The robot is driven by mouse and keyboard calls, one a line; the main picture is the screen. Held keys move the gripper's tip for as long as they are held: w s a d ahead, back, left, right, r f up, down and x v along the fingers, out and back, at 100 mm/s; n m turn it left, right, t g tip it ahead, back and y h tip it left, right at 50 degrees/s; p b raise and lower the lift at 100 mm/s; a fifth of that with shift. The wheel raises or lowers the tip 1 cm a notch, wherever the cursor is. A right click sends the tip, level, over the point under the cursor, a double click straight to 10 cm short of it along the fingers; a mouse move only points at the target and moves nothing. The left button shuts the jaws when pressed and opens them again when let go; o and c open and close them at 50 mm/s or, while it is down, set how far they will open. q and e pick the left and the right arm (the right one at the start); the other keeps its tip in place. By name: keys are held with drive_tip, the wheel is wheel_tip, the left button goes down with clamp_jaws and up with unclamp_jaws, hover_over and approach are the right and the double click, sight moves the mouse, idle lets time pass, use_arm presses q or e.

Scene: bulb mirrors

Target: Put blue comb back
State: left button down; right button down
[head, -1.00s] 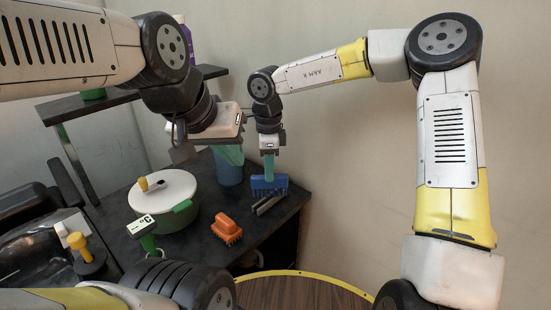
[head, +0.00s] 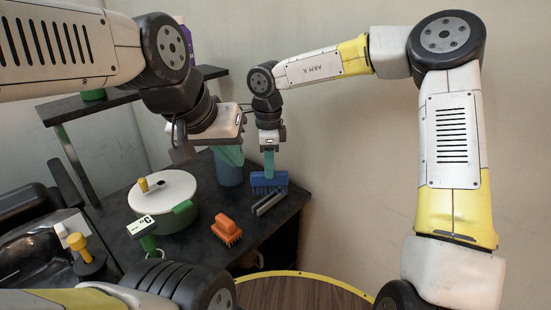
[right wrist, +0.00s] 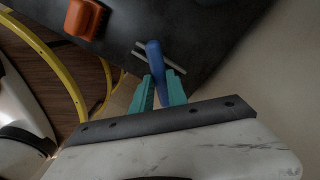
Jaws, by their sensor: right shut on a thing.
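The blue comb (head: 269,183) is held by my right gripper (head: 268,172), its toothed edge facing down near the back right of the dark table. In the right wrist view the comb (right wrist: 154,60) shows edge-on between the teal fingers of that gripper (right wrist: 157,88). A grey slotted bar (head: 269,203) lies just in front of and below the comb in the head view. I cannot tell whether the comb touches the table. My left gripper (head: 229,156) is by the top of a blue cup (head: 229,175); its finger gap is not clear.
An orange brush (head: 226,229) lies front-left of the grey bar. A green pot with a white lid (head: 163,194) stands to the left. A shelf (head: 85,105) is at the back left. The table's right edge is close to the comb, with a wall beyond.

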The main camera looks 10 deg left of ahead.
drive_tip(key=shift+f, duration=0.2)
drive_tip(key=shift+f, duration=0.6)
drive_tip(key=shift+r, duration=0.8)
